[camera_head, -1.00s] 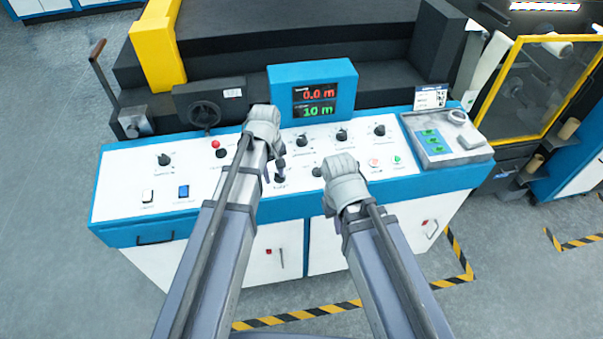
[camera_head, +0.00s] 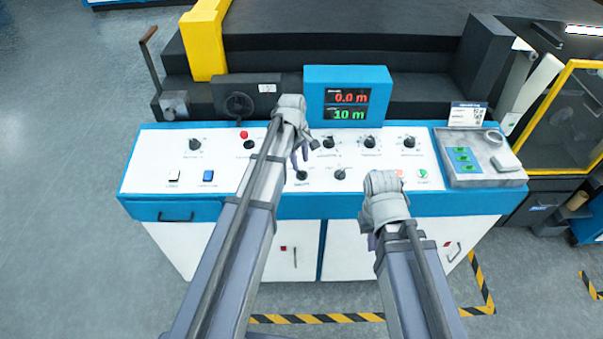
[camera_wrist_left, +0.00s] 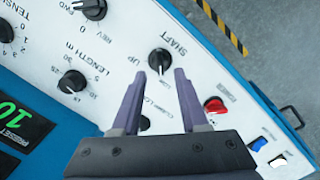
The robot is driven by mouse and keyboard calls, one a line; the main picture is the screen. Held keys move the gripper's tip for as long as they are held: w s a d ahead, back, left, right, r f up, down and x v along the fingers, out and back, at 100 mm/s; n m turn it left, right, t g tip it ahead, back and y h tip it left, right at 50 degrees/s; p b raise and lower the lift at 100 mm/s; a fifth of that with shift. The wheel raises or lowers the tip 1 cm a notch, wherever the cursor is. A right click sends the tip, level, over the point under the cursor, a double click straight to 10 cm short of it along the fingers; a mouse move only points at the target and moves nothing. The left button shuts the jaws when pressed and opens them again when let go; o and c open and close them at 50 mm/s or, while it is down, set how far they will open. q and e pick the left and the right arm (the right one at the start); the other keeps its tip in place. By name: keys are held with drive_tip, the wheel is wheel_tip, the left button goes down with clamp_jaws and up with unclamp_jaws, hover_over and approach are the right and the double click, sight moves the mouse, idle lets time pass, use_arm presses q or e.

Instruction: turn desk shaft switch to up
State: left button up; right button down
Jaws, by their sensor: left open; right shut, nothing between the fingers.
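The shaft switch (camera_wrist_left: 160,60) is a black round knob on the white panel, labelled SHAFT with UP beside it. In the head view the shaft switch (camera_head: 302,175) sits in the front knob row. I cannot read its exact setting. My left gripper (camera_wrist_left: 159,75) is open, its two purple fingertips on either side of the knob's near edge; I cannot tell whether they touch it. It also shows in the head view (camera_head: 298,160), above the panel. My right gripper (camera_head: 383,197) is shut and empty over the panel's front right, its fingertips mostly hidden.
Several other knobs stand close by, including the length knob (camera_wrist_left: 72,82). A red control (camera_wrist_left: 215,105), blue switch (camera_head: 208,176) and white switch (camera_head: 174,176) lie to the left in the head view. The display (camera_head: 347,97) rises behind; a grey tray (camera_head: 480,160) sits right.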

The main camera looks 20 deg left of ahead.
sight(301, 171)
use_arm(q)
drive_tip(key=f+b, duration=0.2)
drive_tip(key=f, duration=0.1)
drive_tip(key=f+b, duration=0.1)
drive_tip(key=shift+w+d+f+b, duration=0.15)
drive_tip(key=shift+w+f+b, duration=0.1)
drive_tip(key=shift+f+b, duration=0.1)
drive_tip(key=shift+r, duration=0.1)
clamp_jaws()
